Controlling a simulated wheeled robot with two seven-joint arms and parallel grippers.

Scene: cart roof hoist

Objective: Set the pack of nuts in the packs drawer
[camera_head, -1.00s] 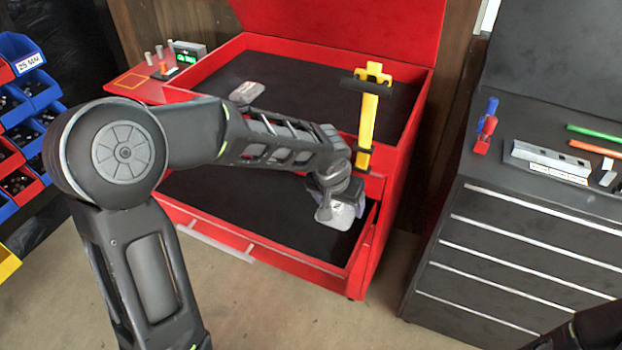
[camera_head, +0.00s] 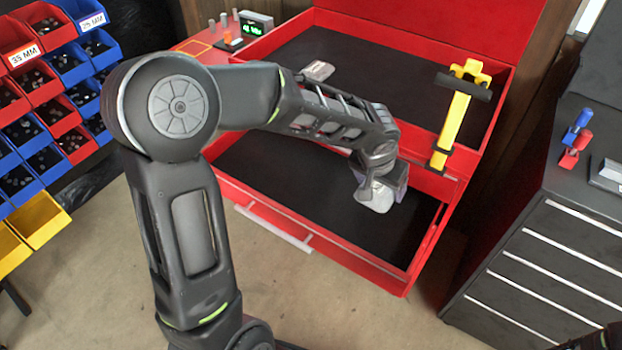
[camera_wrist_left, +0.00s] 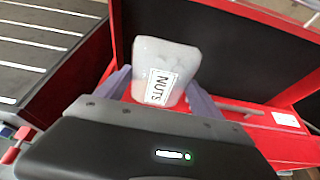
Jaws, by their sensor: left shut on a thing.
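My left gripper (camera_head: 383,188) is shut on the pack of nuts (camera_head: 372,197), a pale bag hanging below the fingers. In the left wrist view the pack (camera_wrist_left: 165,62) carries a white "NUTS" label and sits between the fingers of the gripper (camera_wrist_left: 160,92). The open drawer (camera_head: 290,190) of the red cart has a dark floor and red walls. The pack is over the drawer's right part; I cannot tell whether it touches the floor. The drawer looks empty where it shows; my arm hides some of it. My right gripper is not in view.
The cart's upper tray (camera_head: 365,62) holds a small grey object (camera_head: 318,71). A yellow tool (camera_head: 457,115) stands upright at the cart's right edge, close to my gripper. A dark drawer cabinet (camera_head: 560,255) stands right. Parts bins (camera_head: 45,100) stand left.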

